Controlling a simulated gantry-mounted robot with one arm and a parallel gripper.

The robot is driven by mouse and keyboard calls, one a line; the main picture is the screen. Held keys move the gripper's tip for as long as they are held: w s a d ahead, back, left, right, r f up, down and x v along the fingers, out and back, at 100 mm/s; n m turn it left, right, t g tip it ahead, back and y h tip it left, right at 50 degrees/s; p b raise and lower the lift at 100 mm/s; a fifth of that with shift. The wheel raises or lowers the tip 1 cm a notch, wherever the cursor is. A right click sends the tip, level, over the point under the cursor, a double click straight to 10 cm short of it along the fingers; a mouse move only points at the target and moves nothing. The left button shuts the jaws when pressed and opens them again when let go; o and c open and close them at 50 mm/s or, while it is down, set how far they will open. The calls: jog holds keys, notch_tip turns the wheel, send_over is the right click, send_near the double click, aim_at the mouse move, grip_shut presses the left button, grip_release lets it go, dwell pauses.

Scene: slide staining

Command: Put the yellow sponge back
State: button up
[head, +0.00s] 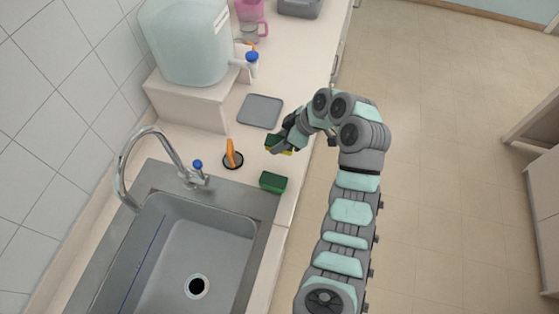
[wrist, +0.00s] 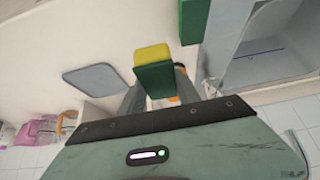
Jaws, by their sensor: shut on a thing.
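The yellow sponge (wrist: 152,55), with a dark green side, is between the two fingers of my gripper (wrist: 155,90) in the wrist view. My gripper is shut on it. In the head view, my gripper (head: 282,146) is over the counter, right of the orange-handled brush and below the grey mat. The sponge shows there only as a small green and yellow patch (head: 272,142), partly hidden by my gripper. I cannot tell whether it touches the counter.
A green sponge (head: 273,182) lies by the sink's upper right corner. An orange-handled brush (head: 232,155) stands on a black round base. A grey mat (head: 260,111) lies farther back. The sink (head: 200,245) and its faucet (head: 150,135) are at lower left.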

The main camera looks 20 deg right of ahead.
notch_tip(320, 180, down, 10)
jog(key=shift+f+p, duration=0.15)
jog(key=shift+p, duration=0.15)
jog(key=o, duration=1.3)
jog(key=b+v, duration=0.1)
jog(key=v, duration=1.1)
